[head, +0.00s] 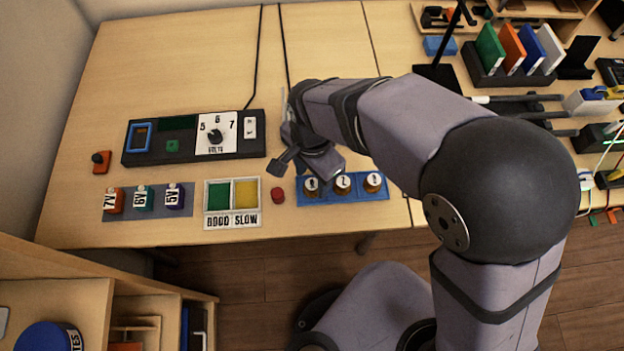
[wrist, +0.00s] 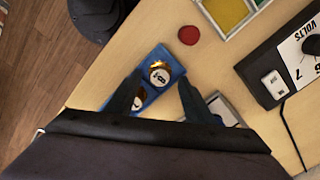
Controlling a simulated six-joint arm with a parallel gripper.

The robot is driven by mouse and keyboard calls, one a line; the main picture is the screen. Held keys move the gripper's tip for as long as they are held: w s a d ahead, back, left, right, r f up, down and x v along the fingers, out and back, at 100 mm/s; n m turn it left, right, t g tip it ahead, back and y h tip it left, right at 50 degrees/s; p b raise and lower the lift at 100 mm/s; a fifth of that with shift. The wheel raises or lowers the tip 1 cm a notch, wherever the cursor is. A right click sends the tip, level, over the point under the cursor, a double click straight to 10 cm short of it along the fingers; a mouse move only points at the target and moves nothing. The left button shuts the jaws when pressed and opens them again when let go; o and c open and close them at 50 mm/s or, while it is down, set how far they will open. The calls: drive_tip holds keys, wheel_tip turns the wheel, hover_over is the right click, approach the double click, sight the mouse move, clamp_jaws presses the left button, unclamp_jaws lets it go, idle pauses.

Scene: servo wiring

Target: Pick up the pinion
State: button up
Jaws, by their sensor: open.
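Three small brass pieces with white numbered tops, which look like pinions, sit in a row on a blue tray (head: 330,199): the left one (head: 311,186), the middle one (head: 342,183) and the right one (head: 374,181). My gripper (head: 294,170) is open and empty above the tray's left end. In the wrist view my gripper (wrist: 161,84) has its two dark fingers spread, with the left brass piece (wrist: 158,74) in view between the tips. A second piece is partly hidden by a finger there, and the third is hidden. I cannot tell the fingertips' height above the tray.
A red round button (head: 277,195) lies just left of the tray, beside the GOOD/SLOW box (head: 232,221). The servos' mat (head: 149,213) and a black volts console (head: 190,152) are further left. Cables run behind. Several upright coloured plates (head: 507,50) stand at the back right.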

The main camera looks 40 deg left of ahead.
drive_tip(key=shift+f, duration=0.75)
drive_tip(key=c, duration=1.2)
drive_tip(key=shift+o, duration=0.2)
drive_tip(key=shift+r, duration=0.1)
